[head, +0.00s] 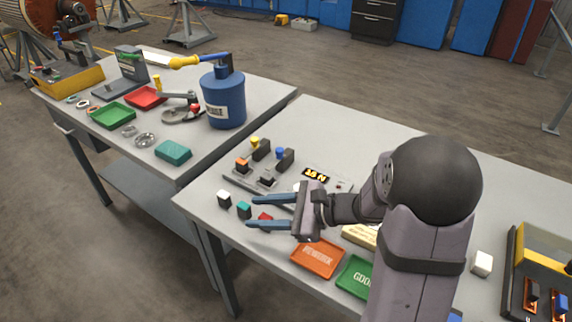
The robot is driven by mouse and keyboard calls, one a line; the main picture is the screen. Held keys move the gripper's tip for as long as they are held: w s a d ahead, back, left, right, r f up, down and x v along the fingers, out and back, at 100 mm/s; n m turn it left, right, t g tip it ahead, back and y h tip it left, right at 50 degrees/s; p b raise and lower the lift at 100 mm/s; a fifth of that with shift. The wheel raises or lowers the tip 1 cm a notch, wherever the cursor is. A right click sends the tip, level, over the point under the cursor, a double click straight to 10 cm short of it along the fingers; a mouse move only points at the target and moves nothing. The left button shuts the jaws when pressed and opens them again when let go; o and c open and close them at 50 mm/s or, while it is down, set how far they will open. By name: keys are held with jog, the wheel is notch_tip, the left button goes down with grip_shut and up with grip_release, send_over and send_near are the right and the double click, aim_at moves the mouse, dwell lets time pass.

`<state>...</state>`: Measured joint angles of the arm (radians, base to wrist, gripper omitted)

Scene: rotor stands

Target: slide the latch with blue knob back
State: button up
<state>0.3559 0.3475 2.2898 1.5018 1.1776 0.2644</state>
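The blue knob (280,153) stands on a dark latch block on a grey base plate (232,179) on the nearer table. A similar block with a yellow knob (255,142) is just left of it, and an orange part (241,164) is in front. My gripper (250,211) is in front of the base plate, with its two blue fingers spread apart and pointing left. The latch's slide position is too small to tell.
White (224,198), teal (244,210) and red (265,219) blocks lie near the fingers. Orange (318,259) and green (356,277) trays lie in front. A blue canister (224,100) stands on the other table.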

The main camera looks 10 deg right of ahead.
aim_at(283, 152)
jog(key=w+d+m+t, duration=0.1)
jog(key=w, duration=0.1)
jog(key=w+d+m+t+b, duration=0.1)
jog(key=w+d+m+t, duration=0.2)
jog(key=w+d, duration=0.1)
jog(key=shift+w+d+r+m+t+h, duration=0.1)
jog(key=shift+w+d+m+t+h, duration=0.1)
jog(key=shift+w+m+t+h, duration=0.15)
jog(key=w+d+m+t, duration=0.1)
jog(key=d, duration=0.1)
jog(key=w+d+m+t+h+b, duration=0.1)
jog(key=w+d+m+t, duration=0.1)
jog(key=d, duration=0.1)
jog(key=w+d+r+m+t+h, duration=0.1)
jog(key=d+m, duration=0.1)
jog(key=shift+w+d+t+h+b, duration=0.25)
jog(key=shift+d+b, duration=0.1)
jog(key=shift+p+x, duration=0.85)
jog(key=shift+x, duration=2.85)
grip_shut()
